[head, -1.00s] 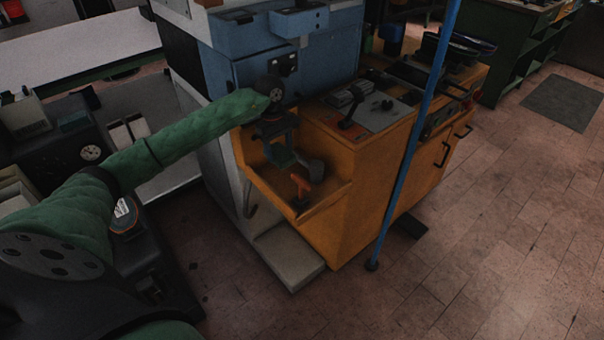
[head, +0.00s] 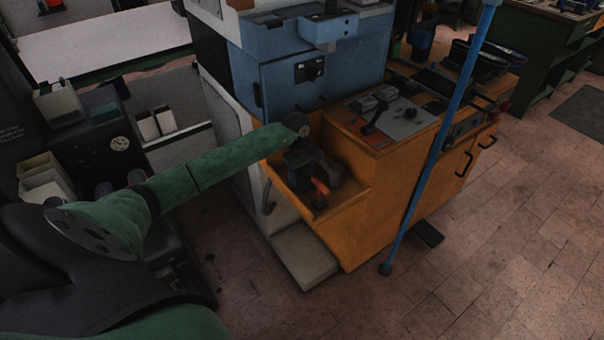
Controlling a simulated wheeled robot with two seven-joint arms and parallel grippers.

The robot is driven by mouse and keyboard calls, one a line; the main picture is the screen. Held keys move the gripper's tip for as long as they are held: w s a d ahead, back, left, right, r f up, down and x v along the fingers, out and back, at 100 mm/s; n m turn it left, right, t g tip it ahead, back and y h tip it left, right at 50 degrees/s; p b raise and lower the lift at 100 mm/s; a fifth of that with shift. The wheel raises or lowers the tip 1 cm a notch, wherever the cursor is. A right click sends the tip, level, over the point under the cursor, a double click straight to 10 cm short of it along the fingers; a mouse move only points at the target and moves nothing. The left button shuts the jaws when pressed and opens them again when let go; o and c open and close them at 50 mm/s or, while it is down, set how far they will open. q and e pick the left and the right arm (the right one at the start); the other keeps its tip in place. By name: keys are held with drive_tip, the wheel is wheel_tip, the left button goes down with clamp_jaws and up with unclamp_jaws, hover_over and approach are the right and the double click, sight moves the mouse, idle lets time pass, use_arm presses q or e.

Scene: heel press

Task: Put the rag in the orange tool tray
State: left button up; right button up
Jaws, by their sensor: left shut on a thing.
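The orange tool tray (head: 346,203) is the open-topped bin at the front left of the orange cabinet, below the blue machine. My left arm reaches in from the left, and my left gripper (head: 303,168) points down inside the tray's outline, near its left and back side. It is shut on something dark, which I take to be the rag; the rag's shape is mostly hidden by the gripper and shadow. I cannot tell whether it touches the tray floor. A tool with an orange-red handle (head: 320,188) is in the tray, just right of the gripper. My right gripper is not in view.
The blue machine (head: 290,85) rises close behind the tray. A control panel with levers (head: 390,118) is on the cabinet top to the right. A blue pole (head: 437,140) stands in front of the cabinet. A pale step (head: 304,262) is on the floor below.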

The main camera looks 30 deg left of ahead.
sight(299, 174)
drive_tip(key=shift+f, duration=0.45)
use_arm(q)
drive_tip(key=shift+f, duration=0.1)
drive_tip(key=o, duration=0.9)
drive_tip(key=shift+o, duration=0.2)
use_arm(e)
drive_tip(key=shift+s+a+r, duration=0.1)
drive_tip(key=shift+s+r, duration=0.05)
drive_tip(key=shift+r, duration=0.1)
use_arm(q)
drive_tip(key=shift+r, duration=0.2)
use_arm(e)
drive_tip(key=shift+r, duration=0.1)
use_arm(q)
drive_tip(key=shift+w+a+r, duration=0.1)
drive_tip(key=shift+r, duration=0.05)
wheel_tip(299, 174, up, 12)
drive_tip(key=a+b, duration=0.1)
drive_tip(key=b, duration=0.2)
drive_tip(key=shift+w+a+f+b, duration=0.25)
drive_tip(key=shift+w+b, duration=0.05)
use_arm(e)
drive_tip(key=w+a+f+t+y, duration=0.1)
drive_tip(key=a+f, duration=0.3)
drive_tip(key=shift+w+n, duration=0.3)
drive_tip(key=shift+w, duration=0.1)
